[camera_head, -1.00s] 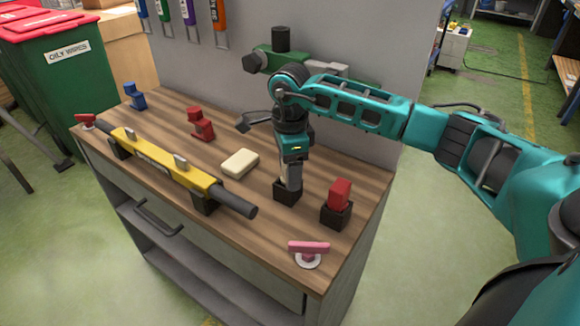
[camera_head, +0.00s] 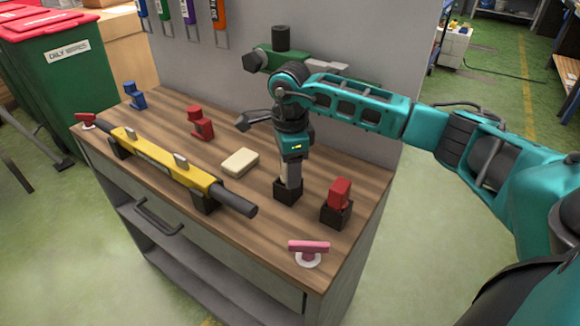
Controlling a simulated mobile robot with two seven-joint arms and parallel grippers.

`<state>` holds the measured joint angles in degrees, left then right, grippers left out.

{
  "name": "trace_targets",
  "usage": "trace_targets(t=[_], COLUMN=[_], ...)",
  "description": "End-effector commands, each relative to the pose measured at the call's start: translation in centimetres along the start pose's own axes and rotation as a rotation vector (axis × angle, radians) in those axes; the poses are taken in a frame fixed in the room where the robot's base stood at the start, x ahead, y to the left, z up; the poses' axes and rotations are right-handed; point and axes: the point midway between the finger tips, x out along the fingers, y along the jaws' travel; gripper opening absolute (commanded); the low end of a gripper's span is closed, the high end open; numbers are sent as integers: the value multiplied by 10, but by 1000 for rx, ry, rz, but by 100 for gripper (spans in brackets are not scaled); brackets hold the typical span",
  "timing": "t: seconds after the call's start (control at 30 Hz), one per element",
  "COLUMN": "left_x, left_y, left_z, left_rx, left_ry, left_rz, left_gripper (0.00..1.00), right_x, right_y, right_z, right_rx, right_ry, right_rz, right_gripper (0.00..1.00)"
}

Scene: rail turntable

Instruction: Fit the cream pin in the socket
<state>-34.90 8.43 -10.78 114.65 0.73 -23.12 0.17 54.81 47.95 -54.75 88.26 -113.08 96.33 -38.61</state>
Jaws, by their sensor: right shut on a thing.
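My right gripper (camera_head: 290,181) points straight down at a black socket (camera_head: 286,194) on the wooden bench top. It is shut on a pale, narrow thing at the socket's mouth, which I take to be the cream pin. The fingers hide most of it, so I cannot tell how deep it sits in the socket. My left gripper is not in view.
A red block (camera_head: 339,192) stands in another black holder to the right. A cream slab (camera_head: 240,163) lies to the left, beside a yellow bar tool (camera_head: 165,168). A pink-handled piece (camera_head: 308,248) is near the front corner. Red (camera_head: 201,123) and blue (camera_head: 134,95) pieces stand further back.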

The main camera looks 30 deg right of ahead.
Motion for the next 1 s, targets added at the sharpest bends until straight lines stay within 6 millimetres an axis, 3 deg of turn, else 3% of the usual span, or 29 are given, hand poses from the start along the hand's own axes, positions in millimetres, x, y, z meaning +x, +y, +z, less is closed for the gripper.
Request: trace_targets(t=[1.0], left_x=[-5], left_y=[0], left_z=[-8], left_rx=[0], left_ry=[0], left_rz=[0], left_gripper=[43], right_x=[-13], right_y=[0], right_z=[0], right_rx=[0], right_ry=[0], right_rz=[-1], right_gripper=[9])
